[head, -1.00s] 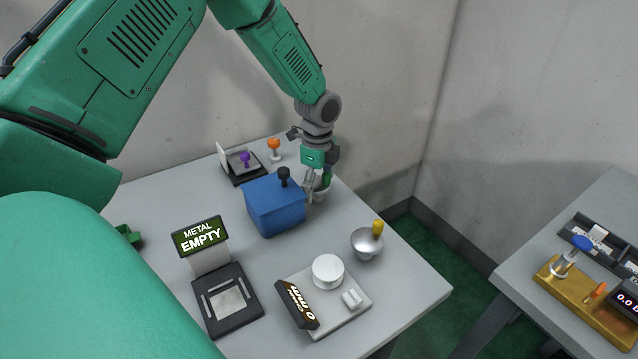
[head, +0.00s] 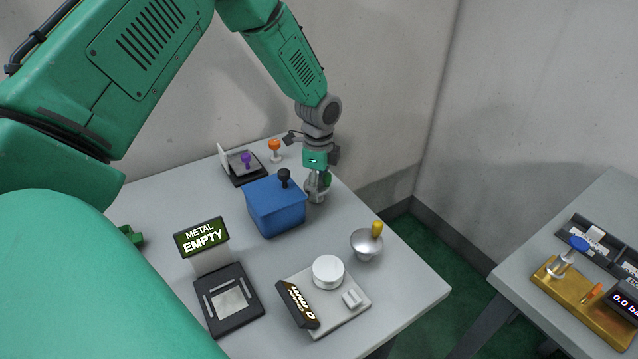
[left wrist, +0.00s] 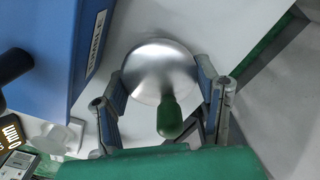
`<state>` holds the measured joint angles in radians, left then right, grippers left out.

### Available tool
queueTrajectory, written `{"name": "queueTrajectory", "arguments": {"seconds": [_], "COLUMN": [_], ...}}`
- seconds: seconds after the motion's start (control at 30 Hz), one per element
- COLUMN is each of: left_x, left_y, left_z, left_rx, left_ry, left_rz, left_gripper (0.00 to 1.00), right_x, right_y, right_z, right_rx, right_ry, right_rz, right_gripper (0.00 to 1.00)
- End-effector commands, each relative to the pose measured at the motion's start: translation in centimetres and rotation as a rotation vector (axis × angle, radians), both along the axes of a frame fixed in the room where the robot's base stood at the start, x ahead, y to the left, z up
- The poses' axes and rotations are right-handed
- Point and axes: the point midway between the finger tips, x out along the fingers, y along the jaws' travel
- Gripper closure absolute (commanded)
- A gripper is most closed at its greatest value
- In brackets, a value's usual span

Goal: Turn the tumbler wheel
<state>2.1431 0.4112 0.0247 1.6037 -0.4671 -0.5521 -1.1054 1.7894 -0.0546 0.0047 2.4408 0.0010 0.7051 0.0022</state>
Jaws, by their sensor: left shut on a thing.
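In the head view the blue box (head: 275,207) has a black knob on top. The green handle (head: 327,178) shows just behind the fingers. My right gripper is in neither view.
A silver bowl with a yellow handle (head: 367,243) stands in front of the wheel. A white round platform device (head: 328,300) and a black-framed metal tray (head: 232,310) are nearer. Purple and orange (head: 275,146) knobs stand behind. A second table (head: 590,210) is at right.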

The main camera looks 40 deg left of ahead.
Motion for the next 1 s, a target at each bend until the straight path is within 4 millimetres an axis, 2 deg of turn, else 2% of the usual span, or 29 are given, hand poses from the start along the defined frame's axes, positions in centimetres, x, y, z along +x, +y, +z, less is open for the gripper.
{"name": "queueTrajectory", "arguments": {"seconds": [0.6,1.0], "left_x": [0.5,0.7], "left_y": [0.3,0.3], "left_z": [0.3,0.3], "left_rx": [0.003,0.001], "left_ry": [-0.008,-0.012], "left_rz": [0.529,0.708], "left_gripper": [0.72,0.72], "right_x": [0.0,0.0], "right_y": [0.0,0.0], "right_z": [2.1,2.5], "right_rx": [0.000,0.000], "right_ry": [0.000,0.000], "right_rz": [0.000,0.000], "right_gripper": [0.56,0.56]}}
